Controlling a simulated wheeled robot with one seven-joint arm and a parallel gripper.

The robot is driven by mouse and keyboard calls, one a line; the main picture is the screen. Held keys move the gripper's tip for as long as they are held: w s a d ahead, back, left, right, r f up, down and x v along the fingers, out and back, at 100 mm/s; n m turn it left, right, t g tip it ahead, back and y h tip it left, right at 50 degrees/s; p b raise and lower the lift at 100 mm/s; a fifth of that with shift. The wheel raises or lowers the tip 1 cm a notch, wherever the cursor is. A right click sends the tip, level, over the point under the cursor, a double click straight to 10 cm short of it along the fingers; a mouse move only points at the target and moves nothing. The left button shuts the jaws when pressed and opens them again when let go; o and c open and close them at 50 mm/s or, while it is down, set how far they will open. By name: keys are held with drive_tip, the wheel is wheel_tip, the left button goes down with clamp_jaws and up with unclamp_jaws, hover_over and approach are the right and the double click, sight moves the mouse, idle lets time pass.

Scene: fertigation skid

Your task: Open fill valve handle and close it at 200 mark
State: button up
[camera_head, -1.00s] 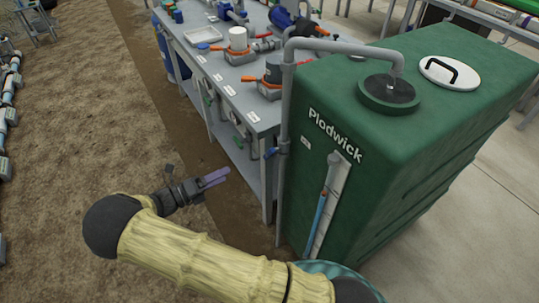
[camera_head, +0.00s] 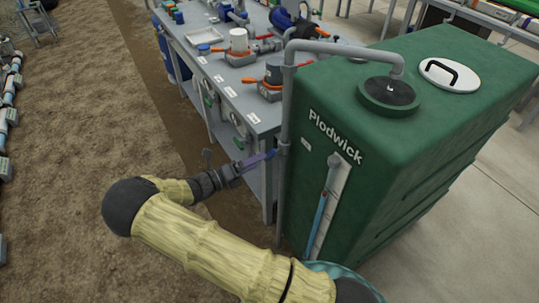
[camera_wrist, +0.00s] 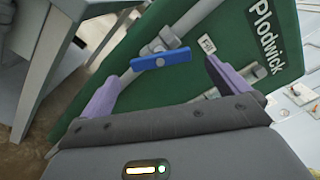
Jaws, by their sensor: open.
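The fill valve's blue handle (camera_wrist: 161,61) sits on a grey pipe (camera_wrist: 185,28) in front of the green tank (camera_head: 400,150), lying at an angle to the pipe in the wrist view. My gripper (camera_wrist: 162,73) is open, its purple fingers on either side of the handle, which shows between and just beyond the fingertips. I cannot tell whether they touch it. In the head view my gripper (camera_head: 262,158) reaches the pipe from the left and mostly hides the handle. The level gauge (camera_head: 325,205) on the tank has a blue column with a small red marker; its marks are unreadable.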

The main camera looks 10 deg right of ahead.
sight(268, 157)
drive_tip(key=x, duration=0.6)
drive_tip(key=shift+d, duration=0.15)
drive_tip(key=c, duration=0.9)
drive_tip(key=shift+m+p, duration=0.3)
drive_tip(key=shift+m, duration=0.1)
drive_tip(key=shift+m+p, duration=0.45)
drive_tip(key=shift+m, duration=0.45)
drive_tip(key=m+p, duration=0.1)
drive_tip(key=m, duration=0.2)
drive_tip(key=shift+m, duration=0.3)
drive_tip(key=m, duration=0.6)
drive_tip(key=shift+p, duration=0.3)
